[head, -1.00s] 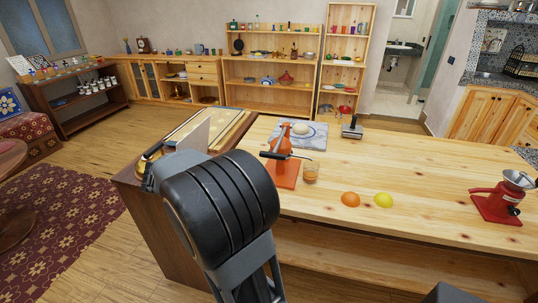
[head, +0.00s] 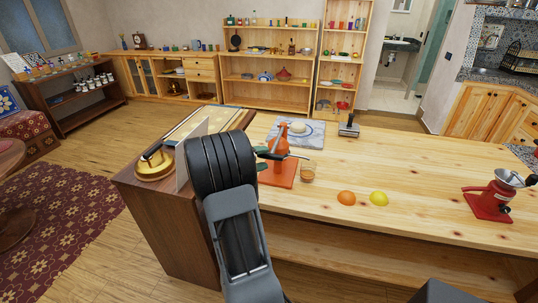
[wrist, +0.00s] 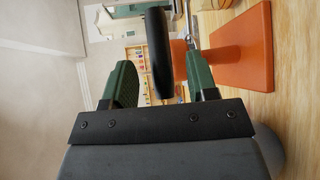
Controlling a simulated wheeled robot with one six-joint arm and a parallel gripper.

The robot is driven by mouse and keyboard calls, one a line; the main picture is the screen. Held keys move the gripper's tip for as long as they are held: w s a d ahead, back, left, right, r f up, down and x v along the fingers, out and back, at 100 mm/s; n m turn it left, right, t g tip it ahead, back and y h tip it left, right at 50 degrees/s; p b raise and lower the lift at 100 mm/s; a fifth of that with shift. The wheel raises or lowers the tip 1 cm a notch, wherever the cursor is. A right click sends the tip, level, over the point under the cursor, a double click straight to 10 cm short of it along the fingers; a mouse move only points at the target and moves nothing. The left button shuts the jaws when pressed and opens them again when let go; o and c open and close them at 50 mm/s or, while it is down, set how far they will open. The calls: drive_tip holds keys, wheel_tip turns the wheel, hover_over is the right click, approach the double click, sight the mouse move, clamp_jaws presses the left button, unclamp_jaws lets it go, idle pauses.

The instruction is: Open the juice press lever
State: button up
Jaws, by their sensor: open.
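The orange juice press (head: 283,161) stands on its flat orange base on the wooden counter. Its dark lever (head: 296,156) shows just above the base, running sideways; its left part is hidden by my gripper. My gripper (head: 262,160) is at the left side of the press, partly hidden behind my arm. In the wrist view my gripper (wrist: 161,82) is open, with green fingers apart. The black lever handle (wrist: 158,52) shows in the gap between the fingers, with the orange base (wrist: 245,50) to the right. I cannot tell whether a finger touches the handle.
A glass of juice (head: 308,171) stands just right of the press. An orange (head: 346,198) and a lemon (head: 379,199) lie further right. A marble slab (head: 310,132) lies behind the press.

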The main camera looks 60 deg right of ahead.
drive_tip(key=shift+x, duration=1.55)
clamp_jaws()
